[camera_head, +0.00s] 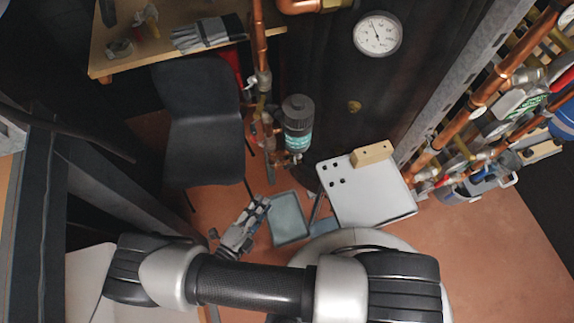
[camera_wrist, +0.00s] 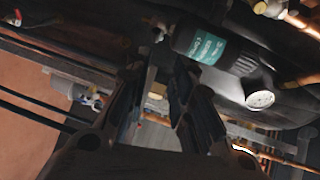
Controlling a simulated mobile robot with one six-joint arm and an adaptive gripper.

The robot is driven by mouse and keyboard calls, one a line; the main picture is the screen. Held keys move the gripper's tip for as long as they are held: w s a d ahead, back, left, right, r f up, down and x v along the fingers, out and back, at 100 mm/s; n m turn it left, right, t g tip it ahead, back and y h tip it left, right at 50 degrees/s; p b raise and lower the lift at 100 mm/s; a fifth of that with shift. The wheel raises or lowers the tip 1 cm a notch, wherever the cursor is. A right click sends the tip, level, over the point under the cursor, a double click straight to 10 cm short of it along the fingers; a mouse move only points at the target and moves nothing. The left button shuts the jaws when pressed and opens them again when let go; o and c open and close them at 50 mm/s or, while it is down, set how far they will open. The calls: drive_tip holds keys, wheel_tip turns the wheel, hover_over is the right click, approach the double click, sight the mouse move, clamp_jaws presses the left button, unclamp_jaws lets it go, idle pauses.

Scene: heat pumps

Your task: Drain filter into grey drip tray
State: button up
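The filter (camera_head: 298,124) is a dark cylinder with a teal label, mounted on copper pipework in the head view. It also shows at the top of the wrist view (camera_wrist: 208,44), beyond my fingertips. The grey drip tray (camera_head: 289,217) lies on the floor below the filter and looks empty. My gripper (camera_head: 264,202) is at the tray's left edge in the head view, below the filter. In the wrist view its two dark fingers (camera_wrist: 163,85) are apart with nothing between them. The small valve parts under the filter are too small to tell apart.
A white board (camera_head: 365,200) with a wooden block (camera_head: 373,153) stands right of the tray. A black chair (camera_head: 205,130) is at the left, below a wooden bench (camera_head: 125,57) with gloves (camera_head: 208,34). Copper pipes (camera_head: 485,95) line the right. Bare floor (camera_head: 480,240) shows at lower right.

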sight(287, 166)
drive_tip(key=shift+n+t+y, duration=0.3)
drive_tip(key=shift+n, duration=0.4)
drive_tip(key=x, duration=0.5)
drive_tip(key=b+x, duration=0.1)
drive_tip(key=x, duration=0.5)
drive_tip(key=f+b+x, duration=0.1)
drive_tip(key=x, duration=0.5)
drive_tip(key=shift+d, duration=0.15)
clamp_jaws()
